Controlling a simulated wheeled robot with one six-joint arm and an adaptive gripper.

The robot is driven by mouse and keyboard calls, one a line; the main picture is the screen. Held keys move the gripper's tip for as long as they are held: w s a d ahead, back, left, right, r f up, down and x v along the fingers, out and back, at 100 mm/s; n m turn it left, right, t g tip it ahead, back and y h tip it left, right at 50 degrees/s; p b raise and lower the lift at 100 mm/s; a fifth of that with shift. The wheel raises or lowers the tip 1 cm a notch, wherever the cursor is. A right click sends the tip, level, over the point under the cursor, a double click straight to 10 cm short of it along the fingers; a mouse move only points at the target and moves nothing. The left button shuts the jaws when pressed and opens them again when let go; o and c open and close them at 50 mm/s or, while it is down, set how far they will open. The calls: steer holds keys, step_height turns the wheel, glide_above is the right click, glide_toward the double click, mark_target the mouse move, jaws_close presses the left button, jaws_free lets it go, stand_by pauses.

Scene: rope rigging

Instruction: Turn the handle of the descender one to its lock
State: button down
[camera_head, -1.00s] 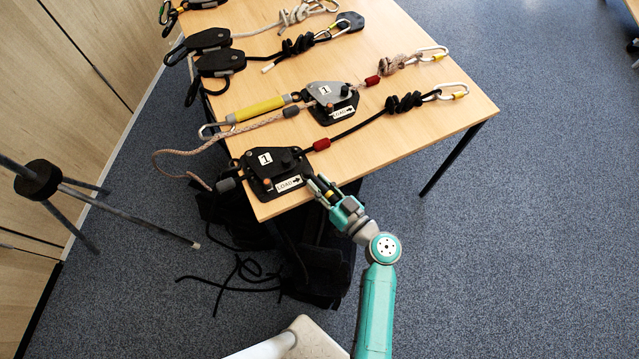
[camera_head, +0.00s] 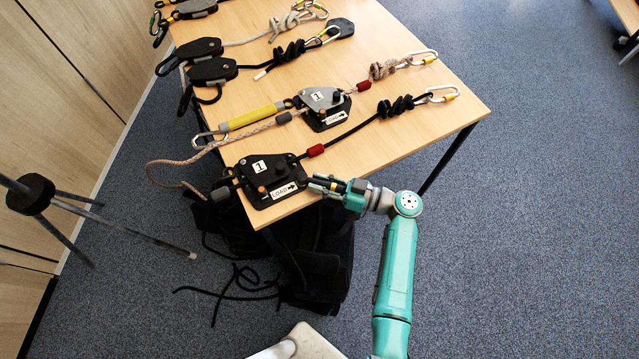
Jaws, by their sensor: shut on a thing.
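The near black descender (camera_head: 259,185), with a "1" label and a "LOAD" arrow label, lies flat at the table's near corner. My gripper (camera_head: 315,184) reaches in from the right, nearly level in the picture, with its fingertips beside the descender's right edge. It is shut on the descender's handle, which the fingers mostly hide, so its exact angle cannot be told. A black rope runs from this descender through a red sleeve (camera_head: 315,150) to a carabiner.
The wooden table (camera_head: 400,130) also holds a yellow-sleeved tool (camera_head: 252,117), several carabiners (camera_head: 442,94) and more black devices (camera_head: 212,70) at the far left. A black bag (camera_head: 322,262) lies below the near corner. A tripod stand (camera_head: 32,194) is at left. Carpet at right is clear.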

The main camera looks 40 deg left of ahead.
stand_by(0.4)
steer(key=c, duration=0.9)
jaws_free()
steer(key=shift+c, duration=0.2)
steer(key=v, duration=1.2)
steer(key=shift+f, duration=0.1)
